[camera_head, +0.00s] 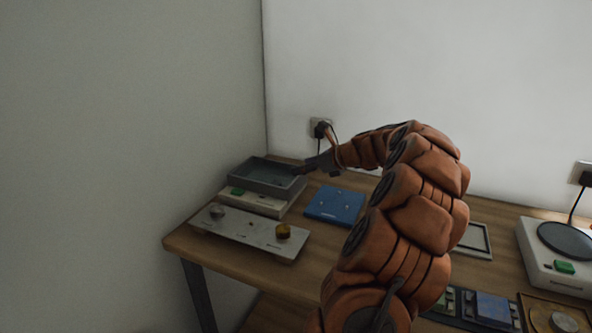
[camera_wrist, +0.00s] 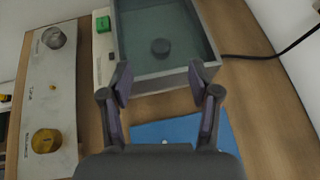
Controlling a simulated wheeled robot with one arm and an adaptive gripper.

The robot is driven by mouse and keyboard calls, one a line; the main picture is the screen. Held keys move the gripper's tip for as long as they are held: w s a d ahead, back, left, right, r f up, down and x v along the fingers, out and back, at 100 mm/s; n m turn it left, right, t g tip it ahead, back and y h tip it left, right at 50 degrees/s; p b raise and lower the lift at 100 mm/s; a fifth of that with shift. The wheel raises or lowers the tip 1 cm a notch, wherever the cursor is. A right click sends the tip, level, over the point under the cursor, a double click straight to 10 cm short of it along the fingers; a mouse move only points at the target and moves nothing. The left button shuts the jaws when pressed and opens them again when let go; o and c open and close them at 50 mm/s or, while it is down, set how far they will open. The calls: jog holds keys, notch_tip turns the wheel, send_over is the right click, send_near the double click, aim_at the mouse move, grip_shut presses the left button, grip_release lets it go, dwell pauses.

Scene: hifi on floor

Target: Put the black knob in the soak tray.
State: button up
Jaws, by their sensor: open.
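The soak tray (camera_head: 256,186) is a grey rectangular tray at the back left of the bench, sitting on a white device. In the wrist view the tray (camera_wrist: 170,77) holds bluish-green liquid or has a tinted floor. The black knob (camera_wrist: 160,47) is a dark round piece lying inside it, apart from the walls. I cannot see the knob in the head view. My gripper (camera_wrist: 160,84) is open and empty, its fingers at the tray's near wall. In the head view my gripper (camera_head: 304,170) is at the tray's right side.
A grey panel (camera_head: 247,230) with a silver knob (camera_head: 217,211) and a yellow knob (camera_head: 283,231) lies in front. The white device (camera_head: 250,200) has a green button. A blue plate (camera_head: 335,205) lies right of the tray. A black cord (camera_wrist: 270,55) runs behind.

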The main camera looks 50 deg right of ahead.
jog(key=w+a+n+g+y, duration=0.25)
jog(key=a+n, duration=0.45)
jog(key=a, duration=1)
jog(key=s+a+n+g+y, duration=0.1)
jog(key=s+a+n+g, duration=0.15)
jog(key=a+n, duration=0.45)
jog(key=s+a+n+g+y, duration=0.1)
jog(key=s+a+n+g, duration=0.15)
jog(key=a, duration=0.95)
jog(key=s+a+f+n+g+h, duration=0.2)
jog(key=s+a+f+n+g, duration=0.25)
jog(key=s+a+n, duration=0.75)
jog(key=s+d+f+n+g+h, duration=0.1)
jog(key=s+f+n+h, duration=0.1)
jog(key=s, duration=0.7)
jog(key=s+d+f+n+g+h, duration=0.1)
jog(key=s+n, duration=0.3)
jog(key=s, duration=0.5)
jog(key=shift+d+f+h, duration=0.3)
jog(key=shift+f+h, duration=0.45)
jog(key=shift+f, duration=0.05)
